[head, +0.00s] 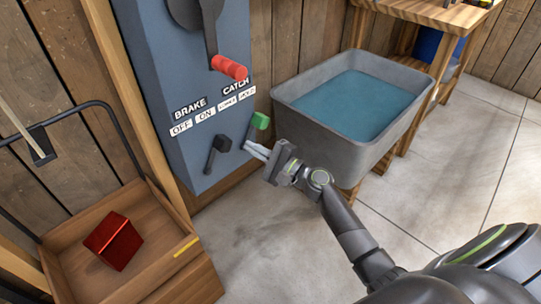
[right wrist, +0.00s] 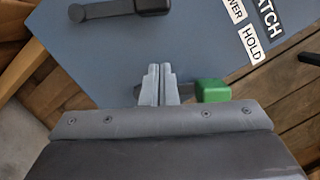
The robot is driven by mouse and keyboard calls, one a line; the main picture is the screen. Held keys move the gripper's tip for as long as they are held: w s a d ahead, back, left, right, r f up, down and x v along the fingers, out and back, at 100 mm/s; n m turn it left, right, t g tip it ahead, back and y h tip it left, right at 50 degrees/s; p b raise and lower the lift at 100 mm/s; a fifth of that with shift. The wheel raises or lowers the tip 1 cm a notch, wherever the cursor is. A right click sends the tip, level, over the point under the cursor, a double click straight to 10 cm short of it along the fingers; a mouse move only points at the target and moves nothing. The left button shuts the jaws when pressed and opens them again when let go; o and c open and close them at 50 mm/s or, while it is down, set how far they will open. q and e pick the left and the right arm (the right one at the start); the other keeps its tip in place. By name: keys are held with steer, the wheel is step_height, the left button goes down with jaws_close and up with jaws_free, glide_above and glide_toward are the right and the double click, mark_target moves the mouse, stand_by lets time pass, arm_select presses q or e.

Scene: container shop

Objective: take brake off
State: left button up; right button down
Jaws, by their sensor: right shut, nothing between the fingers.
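The brake lever (head: 217,150) is black and sits on the blue-grey panel (head: 160,80) under the BRAKE label (head: 190,109). It tilts up and to the right, with its knob on the ON side. Its black knob also shows at the top of the right wrist view (right wrist: 152,6). My right gripper (head: 248,148) is shut and empty, to the right of the brake lever and apart from it. In the right wrist view its fingertips (right wrist: 161,72) are beside the green catch lever knob (right wrist: 211,91) and cover part of that lever's stem. I cannot tell whether they touch it. My left gripper is out of view.
A red-handled crank (head: 228,67) is higher on the panel. A wooden tray (head: 150,270) with a red block (head: 113,241) stands at lower left. A grey tub of water (head: 330,125) is right of the panel, beside a wooden table (head: 425,12). Bare floor lies in front.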

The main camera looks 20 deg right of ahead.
steer(key=shift+x, duration=1.1)
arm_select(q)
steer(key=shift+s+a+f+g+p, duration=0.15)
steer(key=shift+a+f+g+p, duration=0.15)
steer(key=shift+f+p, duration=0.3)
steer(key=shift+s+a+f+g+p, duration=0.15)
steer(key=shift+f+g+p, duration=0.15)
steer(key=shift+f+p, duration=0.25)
arm_select(e)
steer(key=shift+s+a+r, duration=0.4)
steer(key=shift+a+r, duration=0.1)
steer(key=shift+a, duration=0.25)
steer(key=shift+s+a+r, duration=0.45)
steer(key=shift+a, duration=0.25)
